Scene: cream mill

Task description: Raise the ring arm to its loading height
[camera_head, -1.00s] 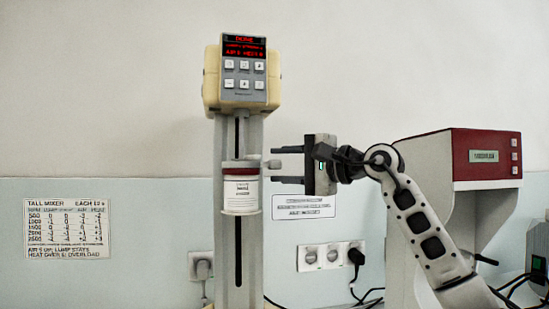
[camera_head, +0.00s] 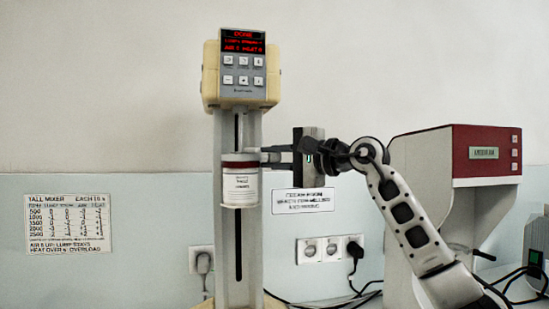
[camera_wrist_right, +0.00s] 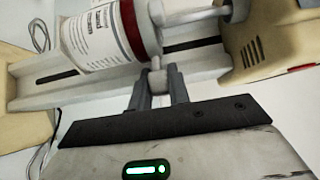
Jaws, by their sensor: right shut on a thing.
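The tall mixer has a cream head (camera_head: 211,75) with a lit red display and a grey column (camera_head: 252,245) with a dark vertical slot. The ring arm sits partway up the slot and carries a white labelled jar (camera_head: 240,186) with a dark red band; the jar also shows in the right wrist view (camera_wrist_right: 92,38). My right gripper (camera_head: 270,157) reaches in from the right at the jar's upper edge. In the right wrist view its fingers (camera_wrist_right: 158,82) are shut on the ring arm's small grey knob (camera_wrist_right: 156,76). My left gripper is out of view.
A red and grey machine (camera_head: 485,155) stands at the right, behind my right arm. Wall sockets (camera_head: 325,250) with plugs and cables are low on the wall. A printed chart (camera_head: 68,222) hangs at the left. The space left of the mixer is clear.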

